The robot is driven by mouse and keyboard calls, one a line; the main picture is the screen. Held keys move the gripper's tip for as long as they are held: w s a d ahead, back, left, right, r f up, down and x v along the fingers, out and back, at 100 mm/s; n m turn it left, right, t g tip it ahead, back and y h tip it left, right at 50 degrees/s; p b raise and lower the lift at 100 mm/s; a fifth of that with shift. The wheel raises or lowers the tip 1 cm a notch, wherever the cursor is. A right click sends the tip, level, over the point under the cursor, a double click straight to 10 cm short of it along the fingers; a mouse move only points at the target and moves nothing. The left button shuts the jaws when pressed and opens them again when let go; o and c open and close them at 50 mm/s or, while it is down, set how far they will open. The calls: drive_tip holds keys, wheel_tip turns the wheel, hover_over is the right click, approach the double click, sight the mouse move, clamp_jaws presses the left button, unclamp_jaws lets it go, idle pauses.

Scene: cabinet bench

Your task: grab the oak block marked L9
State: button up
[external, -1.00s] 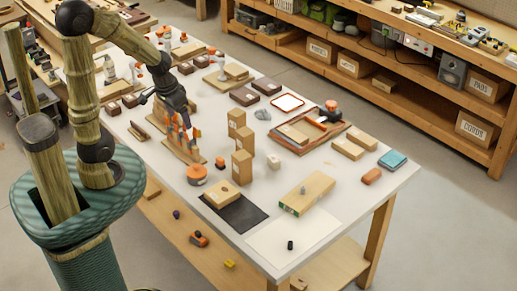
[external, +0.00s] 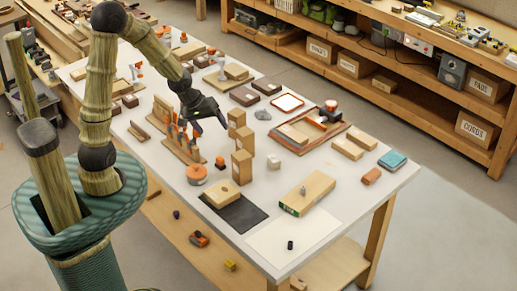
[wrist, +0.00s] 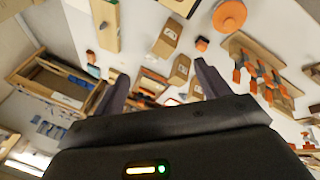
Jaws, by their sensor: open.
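Three upright wooden blocks stand close together mid-table: a rear block (external: 236,119), a middle block (external: 245,138) and a front block (external: 242,167). They carry pale labels too small to read, so I cannot tell which is L9. In the wrist view, one labelled block (wrist: 166,40) is above another block (wrist: 180,69), with a third partly visible below. My gripper (external: 211,124) is open and empty, above the table just left of the rear block. In the wrist view, the jaws (wrist: 160,76) spread wide with the blocks beyond them.
A wooden rack with orange-handled tools (external: 183,142) stands just left of the blocks. An orange round tin (external: 196,174) and a small white cube (external: 273,163) are nearby. A wooden tray (external: 311,130) lies to the right. Bare tabletop shows right of the blocks.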

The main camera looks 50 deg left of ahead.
drive_tip(key=w+d+f+n+t+h+b, duration=0.2)
drive_tip(key=w+f+n+t, duration=0.15)
drive_tip(key=w+n, duration=0.3)
wheel_tip(320, 180, up, 13)
drive_tip(key=n+t+y+b, duration=0.25)
drive_tip(key=n+t, duration=0.75)
drive_tip(key=n, duration=1.1)
hover_over(245, 144)
drive_tip(key=s+a, duration=0.4)
drive_tip(key=s, duration=0.1)
wheel_tip(245, 144, down, 28)
drive_tip(key=shift+s+d+b, duration=0.15)
drive_tip(key=shift+d+b, duration=0.15)
drive_tip(key=shift+b, duration=0.05)
